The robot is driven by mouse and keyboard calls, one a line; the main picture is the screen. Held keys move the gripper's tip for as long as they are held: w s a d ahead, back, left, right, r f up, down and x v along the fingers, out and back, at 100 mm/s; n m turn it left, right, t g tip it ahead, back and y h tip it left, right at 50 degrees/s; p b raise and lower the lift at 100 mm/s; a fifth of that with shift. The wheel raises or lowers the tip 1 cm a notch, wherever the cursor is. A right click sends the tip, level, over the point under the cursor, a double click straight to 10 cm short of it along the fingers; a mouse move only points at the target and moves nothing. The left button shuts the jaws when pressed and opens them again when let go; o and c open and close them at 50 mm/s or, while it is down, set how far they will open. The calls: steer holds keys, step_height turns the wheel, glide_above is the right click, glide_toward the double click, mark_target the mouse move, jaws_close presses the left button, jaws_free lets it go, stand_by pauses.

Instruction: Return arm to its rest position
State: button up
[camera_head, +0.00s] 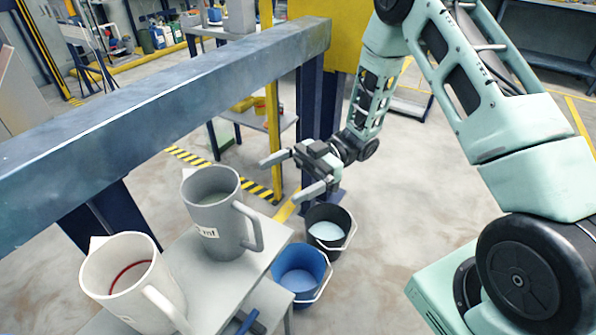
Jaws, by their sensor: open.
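My gripper (296,172) is open and empty, its two fingers pointing left. It hangs in the air in front of a dark blue post, to the right of the grey jug as the picture shows it. My arm (372,95) is mint green and comes down from the upper right, bent at the elbow near the top edge. The gripper appears apart from the jugs and buckets, though its exact height above them is hard to tell.
A grey jug (212,218) and a white jug (115,290) stand on a grey stand (262,262). A black bucket (345,228) and a blue bucket (325,272) are beside it. A thick blue-grey beam (160,95) crosses the left. Open floor lies right.

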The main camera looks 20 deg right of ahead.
steer(key=w+d+r+m+t+h, duration=0.2)
steer(key=w+d+m+t+h, duration=0.15)
steer(key=w+t+h, duration=0.2)
steer(key=w+d+r+m+t+h, duration=0.1)
steer(key=w+d+m+t+h, duration=0.2)
steer(key=w+m+t+h, duration=0.25)
steer(key=s+d+r+m+g+h, duration=0.1)
steer(key=s+d+r+m+h, duration=0.2)
steer(key=s+d+m+h, duration=0.5)
steer(key=s+m+g+y, duration=0.1)
steer(key=s+m+g, duration=0.2)
steer(key=s, duration=0.6)
steer(key=s+a+r+n+g+p, duration=0.1)
steer(key=s+a+r+n+p, duration=0.2)
steer(key=s+a+r+p, duration=0.2)
steer(key=s+a+r+n+g+y+p, duration=0.1)
steer(key=s+a+r+n+p, duration=0.3)
steer(key=a, duration=0.9)
steer(key=s+r+g+p, duration=0.1)
steer(key=s+r+p, duration=0.1)
steer(key=s+r, duration=0.2)
steer(key=shift+s+a+r+g, duration=0.3)
steer(key=shift+s+a+r, duration=0.1)
steer(key=shift+s, duration=0.45)
